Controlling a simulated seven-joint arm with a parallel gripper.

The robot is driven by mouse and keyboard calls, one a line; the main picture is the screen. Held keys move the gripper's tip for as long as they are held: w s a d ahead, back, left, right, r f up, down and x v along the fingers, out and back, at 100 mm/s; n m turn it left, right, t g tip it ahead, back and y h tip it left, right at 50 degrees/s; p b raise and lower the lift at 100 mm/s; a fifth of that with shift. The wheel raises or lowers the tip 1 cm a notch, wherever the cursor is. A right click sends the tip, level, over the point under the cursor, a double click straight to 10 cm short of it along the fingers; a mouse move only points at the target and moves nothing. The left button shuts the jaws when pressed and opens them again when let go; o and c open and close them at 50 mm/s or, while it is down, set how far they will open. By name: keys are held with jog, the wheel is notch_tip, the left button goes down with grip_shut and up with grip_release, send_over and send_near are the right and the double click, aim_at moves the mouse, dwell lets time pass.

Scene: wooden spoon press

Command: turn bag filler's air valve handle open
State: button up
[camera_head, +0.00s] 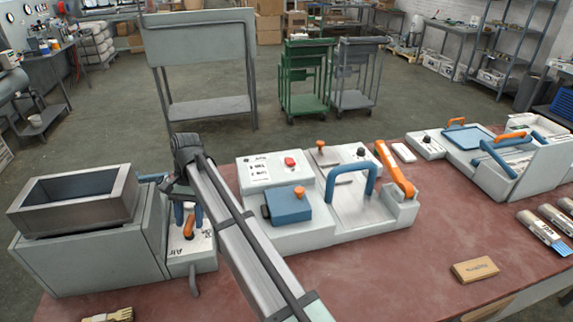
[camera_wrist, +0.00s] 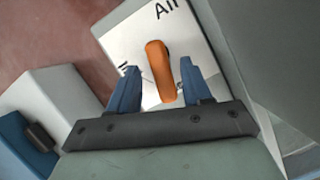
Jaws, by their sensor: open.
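The orange air valve handle (camera_head: 188,227) sits on a white panel (camera_head: 207,252) marked "Air", on the right side of the grey machine with an open-topped hopper (camera_head: 75,200). In the wrist view the handle (camera_wrist: 159,70) is a rounded orange lever, pointing roughly up and down the picture. My gripper (camera_wrist: 159,67) is open, with one blue finger on each side of the handle and a visible gap on both sides. In the head view my gripper (camera_head: 188,213) is at the handle, partly hidden behind my arm.
A white press unit (camera_head: 290,235) with a blue block and a blue arched handle (camera_head: 350,180) stands right of my arm. Another white machine (camera_head: 530,170) is at the far right. A small brown box (camera_head: 474,270) lies on the red tabletop (camera_head: 390,275), whose front middle is mostly clear.

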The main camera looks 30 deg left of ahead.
jog(key=m, duration=0.2)
jog(key=d+m+y, duration=0.1)
jog(key=m, duration=0.1)
jog(key=m+y, duration=0.1)
jog(key=m, duration=0.1)
jog(key=shift+w+d, duration=0.1)
jog(key=shift+d, duration=0.3)
jog(key=m+y, duration=0.1)
jog(key=m, duration=0.3)
jog(key=shift+d+y, duration=0.4)
jog(key=m, duration=0.2)
jog(key=m+y, duration=0.1)
jog(key=shift+s+d+m+t, duration=0.35)
jog(key=shift+s+m+t, duration=0.05)
jog(key=w+v, duration=0.1)
jog(key=v, duration=1.3)
jog(key=w+d+n+y, duration=0.1)
jog(key=w+d, duration=0.5)
jog(key=w, duration=0.3)
jog(key=w+d+n+y, duration=0.1)
jog(key=w+d, duration=0.6)
jog(key=w, duration=0.3)
jog(key=shift+d+f+n+t, duration=0.3)
jog(key=shift+f+n+t, duration=0.1)
jog(key=shift+w, duration=0.1)
